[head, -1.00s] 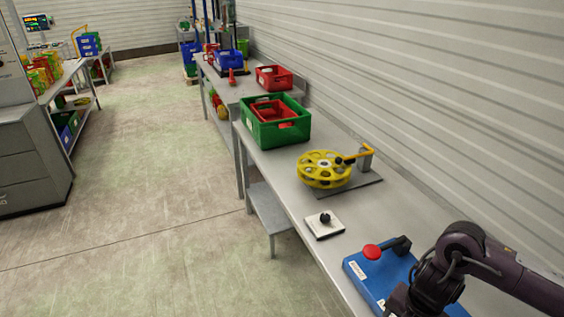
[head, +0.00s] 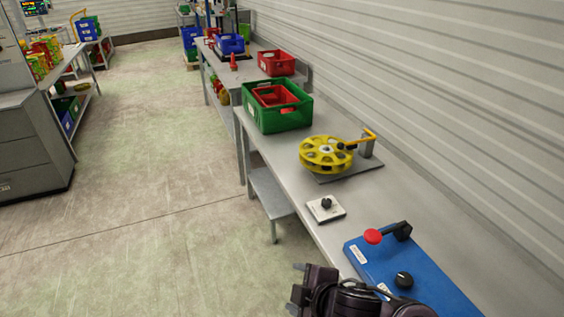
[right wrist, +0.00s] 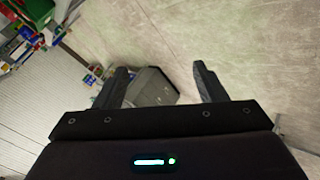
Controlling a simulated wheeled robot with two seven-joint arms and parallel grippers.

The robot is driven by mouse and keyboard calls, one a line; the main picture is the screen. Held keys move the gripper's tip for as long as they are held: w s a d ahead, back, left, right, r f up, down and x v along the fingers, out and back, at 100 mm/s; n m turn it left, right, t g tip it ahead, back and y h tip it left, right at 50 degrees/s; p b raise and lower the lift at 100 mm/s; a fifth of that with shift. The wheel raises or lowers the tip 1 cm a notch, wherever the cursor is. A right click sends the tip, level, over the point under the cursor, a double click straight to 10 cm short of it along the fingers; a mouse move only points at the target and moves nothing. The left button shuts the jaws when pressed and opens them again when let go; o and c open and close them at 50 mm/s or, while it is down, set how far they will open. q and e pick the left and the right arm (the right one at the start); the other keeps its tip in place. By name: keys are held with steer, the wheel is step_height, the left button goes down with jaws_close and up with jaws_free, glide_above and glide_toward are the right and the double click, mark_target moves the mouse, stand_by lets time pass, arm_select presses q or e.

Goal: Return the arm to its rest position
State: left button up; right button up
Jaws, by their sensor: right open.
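My right arm (head: 355,302) is at the bottom of the head view, in front of the near edge of the bench. In the right wrist view my right gripper (right wrist: 162,80) has its two fingers wide apart, with nothing between them but a far-off grey cabinet and floor. A blue machine (head: 440,285) with a red-knobbed lever (head: 373,236) and a black knob (head: 404,280) lies on the bench, just right of my arm. The arm hides its lower left part. My left gripper is not in view.
The grey bench (head: 375,205) carries a white plate with a black knob (head: 326,208), a yellow wheel with a crank (head: 326,154) and a green crate (head: 277,118) holding a red one. A grey cabinet (head: 33,145) stands left. The floor (head: 150,180) between is clear.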

steer(key=s+d+f+m+g+h, duration=0.2)
steer(key=s+d+m, duration=0.4)
steer(key=d+m, duration=0.2)
steer(key=s+d+f+m+g+h, duration=0.2)
steer(key=s+d+m+h, duration=0.1)
steer(key=s+d+m, duration=0.4)
step_height(320, 180, down, 35)
steer(key=d+g+b, duration=0.1)
steer(key=g+b, duration=0.1)
steer(key=b, duration=0.1)
steer(key=s+d+f+b, duration=0.1)
steer(key=s+f, duration=0.9)
steer(key=f, duration=0.2)
steer(key=shift+d+f, duration=0.2)
steer(key=shift+d, duration=0.2)
steer(key=shift+g, duration=0.4)
steer(key=s+f, duration=0.2)
steer(key=s, duration=0.1)
steer(key=s+d+f, duration=0.1)
steer(key=s+f, duration=0.1)
steer(key=s, duration=0.1)
steer(key=s+d+f+b, duration=0.1)
steer(key=s+f, duration=0.1)
steer(key=s, duration=0.1)
steer(key=shift+s, duration=0.35)
steer(key=shift+c, duration=0.3)
